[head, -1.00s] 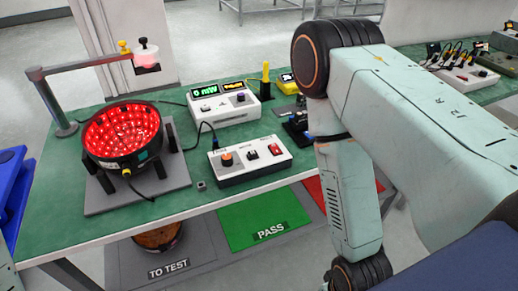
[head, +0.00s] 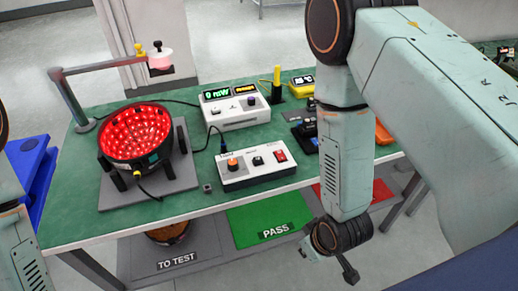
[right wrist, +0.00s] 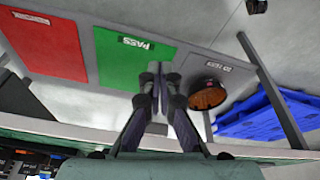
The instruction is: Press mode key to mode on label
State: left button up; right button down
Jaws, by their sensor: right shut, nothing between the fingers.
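A white control box (head: 258,166) on the green bench carries an orange knob (head: 233,163), a black switch (head: 258,161) and a red rocker (head: 281,156). Behind it a white meter (head: 230,112) has a green display reading about "0 mW", a second yellowish display and small keys. I cannot tell which control is the mode key, and its label is not legible. My right gripper (head: 347,272) hangs in front of the bench edge, apart from both boxes. In the right wrist view its fingers (right wrist: 152,72) are together and empty. My left gripper is out of view.
A round lamp housing (head: 108,153) with glowing red LEDs stands on a grey plate, below a bent post arm. A green PASS mat (head: 265,213), a grey TO TEST area (head: 160,268) and a red mat (head: 352,190) lie below bench level.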

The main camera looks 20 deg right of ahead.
jog(key=w+a+r+n+t+p, duration=0.2)
jog(key=w+r+n+p, duration=0.1)
jog(key=w+r, duration=0.5)
pick_arm(q)
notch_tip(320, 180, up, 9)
jog(key=p, duration=0.5)
pick_arm(e)
notch_tip(320, 180, up, 12)
jog(key=r+n+t+y+b, duration=0.1)
jog(key=n+t+b, duration=0.1)
jog(key=n+t, duration=0.25)
send_over(260, 161)
jog(key=shift+n+g+y, duration=0.3)
jog(key=shift+n+g, duration=0.05)
notch_tip(260, 161, down, 8)
jog(key=b, duration=0.5)
jog(key=shift+a+r+b, duration=0.1)
jog(key=shift+a+b, duration=0.05)
jog(key=shift+b, duration=0.15)
jog(key=shift+f, duration=0.2)
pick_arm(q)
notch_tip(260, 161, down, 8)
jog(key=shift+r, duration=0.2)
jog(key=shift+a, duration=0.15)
